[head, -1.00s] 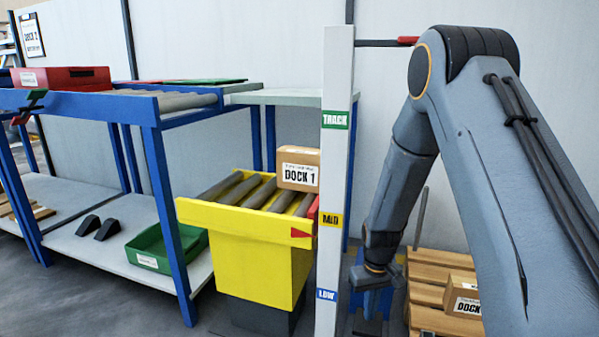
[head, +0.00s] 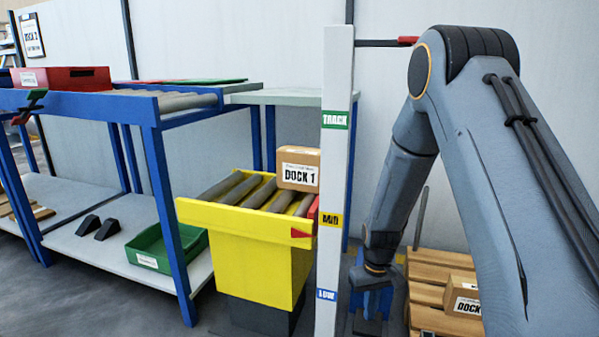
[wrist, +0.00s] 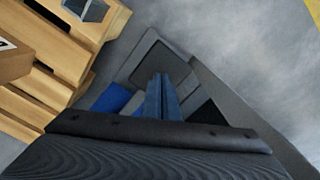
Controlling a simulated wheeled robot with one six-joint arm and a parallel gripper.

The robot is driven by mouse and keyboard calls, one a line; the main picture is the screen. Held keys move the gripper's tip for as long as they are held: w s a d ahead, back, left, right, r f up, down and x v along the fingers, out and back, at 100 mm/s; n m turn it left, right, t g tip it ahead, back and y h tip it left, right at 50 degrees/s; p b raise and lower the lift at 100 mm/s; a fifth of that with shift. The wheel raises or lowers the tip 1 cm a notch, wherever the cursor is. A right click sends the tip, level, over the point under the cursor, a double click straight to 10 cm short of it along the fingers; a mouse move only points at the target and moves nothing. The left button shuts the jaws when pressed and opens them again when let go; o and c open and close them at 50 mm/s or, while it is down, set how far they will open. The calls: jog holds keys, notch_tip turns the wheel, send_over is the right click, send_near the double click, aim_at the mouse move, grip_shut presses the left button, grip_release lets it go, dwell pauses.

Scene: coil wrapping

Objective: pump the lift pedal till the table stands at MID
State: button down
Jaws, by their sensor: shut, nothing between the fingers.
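The yellow lift table (head: 255,255) has rollers on top and carries a DOCK 1 box (head: 298,169). Its red pointer (head: 300,233) shows just left of the white post (head: 335,180), slightly below the middle of the yellow MID label (head: 330,221) and well above the blue LOW label (head: 326,295). My gripper (head: 372,305) is low, right of the post. In the wrist view my gripper (wrist: 161,85) has its blue fingers together, empty, over a dark grey plate (wrist: 160,58) that looks like the pedal. Whether they touch it I cannot tell.
A wooden pallet (head: 425,285) with another box (head: 462,295) stands close right of my gripper. A blue-framed roller rack (head: 150,105) with a green tray (head: 165,250) stands at left. A green TRUCK label (head: 336,120) sits higher on the post.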

jog(key=shift+w+f+b, duration=0.1)
jog(key=shift+f+b, duration=0.25)
jog(key=shift+f, duration=1.3)
jog(key=shift+r+p, duration=2.4)
jog(key=shift+r, duration=0.3)
